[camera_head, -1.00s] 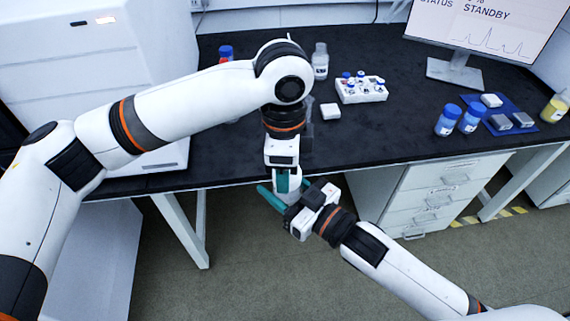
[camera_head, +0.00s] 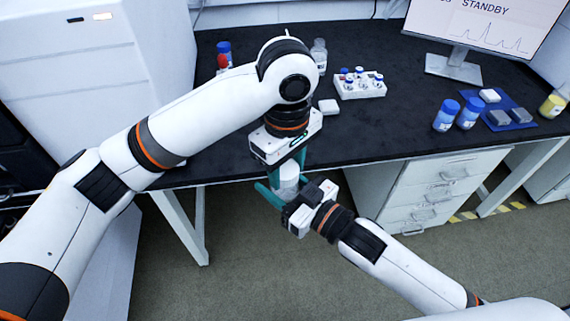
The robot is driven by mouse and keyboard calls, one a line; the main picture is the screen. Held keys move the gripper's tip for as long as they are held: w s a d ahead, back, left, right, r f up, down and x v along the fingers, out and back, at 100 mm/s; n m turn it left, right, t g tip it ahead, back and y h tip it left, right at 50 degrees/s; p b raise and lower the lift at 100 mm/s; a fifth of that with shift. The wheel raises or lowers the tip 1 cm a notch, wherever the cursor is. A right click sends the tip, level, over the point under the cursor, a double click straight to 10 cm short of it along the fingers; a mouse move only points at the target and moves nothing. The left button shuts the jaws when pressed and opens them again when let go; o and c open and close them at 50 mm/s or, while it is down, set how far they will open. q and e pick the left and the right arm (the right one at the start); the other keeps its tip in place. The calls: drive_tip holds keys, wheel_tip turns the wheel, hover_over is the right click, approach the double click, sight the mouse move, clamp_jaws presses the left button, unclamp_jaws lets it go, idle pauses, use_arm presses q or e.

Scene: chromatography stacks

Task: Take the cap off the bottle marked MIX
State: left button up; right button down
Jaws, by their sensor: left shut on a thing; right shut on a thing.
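A small bottle (camera_head: 287,188) with a pale cap (camera_head: 288,170) is held upright in the air in front of the table's front edge. Its label cannot be read at this size. My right gripper (camera_head: 285,191) is shut around the bottle's body from the lower right, with teal fingers on either side. My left gripper (camera_head: 290,164) points down from above and is shut at the bottle's cap. My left wrist partly hides the top of the cap, and I see no clear gap between cap and bottle.
The black table (camera_head: 390,125) carries a white rack of vials (camera_head: 360,86), a white block (camera_head: 328,106), blue-capped bottles (camera_head: 446,116) and a blue mat (camera_head: 520,126) with small blocks. A clear bottle (camera_head: 319,58) stands behind my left arm. A monitor (camera_head: 490,25) stands at the back right.

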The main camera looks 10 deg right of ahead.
use_arm(q)
drive_tip(key=shift+w+a+n, duration=0.1)
drive_tip(key=shift+n, duration=0.7)
use_arm(e)
drive_tip(key=shift+d, duration=0.1)
drive_tip(key=shift+w, duration=0.1)
use_arm(q)
drive_tip(key=shift+r, duration=0.15)
drive_tip(key=shift+r, duration=0.85)
use_arm(e)
drive_tip(key=shift+d, duration=0.1)
use_arm(q)
drive_tip(key=shift+r, duration=0.15)
